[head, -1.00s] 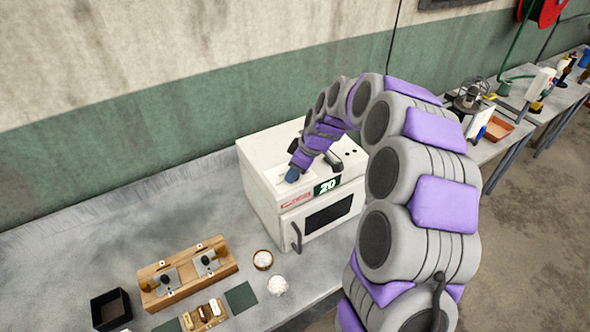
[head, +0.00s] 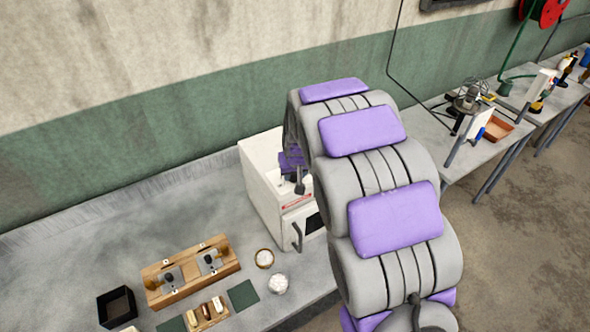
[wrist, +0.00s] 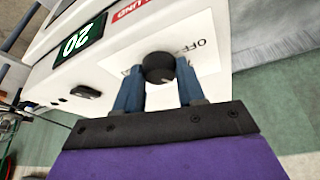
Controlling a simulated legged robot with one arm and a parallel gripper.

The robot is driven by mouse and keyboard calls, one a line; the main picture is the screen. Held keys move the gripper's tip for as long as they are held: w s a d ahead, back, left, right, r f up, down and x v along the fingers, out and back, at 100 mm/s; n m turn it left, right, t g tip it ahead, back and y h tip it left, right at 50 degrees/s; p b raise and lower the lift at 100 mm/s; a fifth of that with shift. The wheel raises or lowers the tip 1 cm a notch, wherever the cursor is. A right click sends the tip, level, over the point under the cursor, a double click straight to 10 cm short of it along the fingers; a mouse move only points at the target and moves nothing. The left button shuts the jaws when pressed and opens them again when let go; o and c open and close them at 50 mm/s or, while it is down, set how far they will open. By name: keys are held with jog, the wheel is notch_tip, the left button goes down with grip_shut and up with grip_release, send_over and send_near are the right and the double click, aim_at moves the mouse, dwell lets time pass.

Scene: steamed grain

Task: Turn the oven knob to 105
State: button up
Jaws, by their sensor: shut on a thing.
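The white oven (head: 262,185) stands on the grey bench in the head view, partly hidden behind my arm. In the wrist view its top panel (wrist: 215,55) carries a dark round knob (wrist: 158,67), with an "OFF" mark beside it. A green display (wrist: 78,42) on the oven reads 20. My gripper (wrist: 159,74) has its two blue fingers on either side of the knob and is shut on it. In the head view my arm hides the display and the knob.
A wooden fixture (head: 190,290), a black open box (head: 117,307), two small bowls of white stuff (head: 264,258) (head: 278,284) and a green square (head: 243,294) lie on the bench left of the oven. The oven's door handle (head: 297,238) sticks out at the front.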

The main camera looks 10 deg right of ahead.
jog(key=m+h, duration=0.1)
jog(key=m, duration=0.1)
jog(key=m+p, duration=0.1)
jog(key=m, duration=0.1)
jog(key=shift+w+a+r+h, duration=0.1)
jog(key=shift+w+r+h, duration=0.05)
jog(key=shift+h, duration=0.25)
jog(key=shift+m+h, duration=0.3)
jog(key=shift+m, duration=0.9)
jog(key=m, duration=0.2)
jog(key=m+g+h+b, duration=0.1)
jog(key=m, duration=0.1)
jog(key=shift+w+a+m+g, duration=0.1)
jog(key=shift+a+m+g, duration=0.1)
jog(key=shift+m+g, duration=0.1)
jog(key=o, duration=1)
jog(key=shift+o, duration=0.2)
jog(key=a+v, duration=0.1)
jog(key=v, duration=1.6)
jog(key=shift+w+b, duration=0.2)
jog(key=shift+b, duration=0.15)
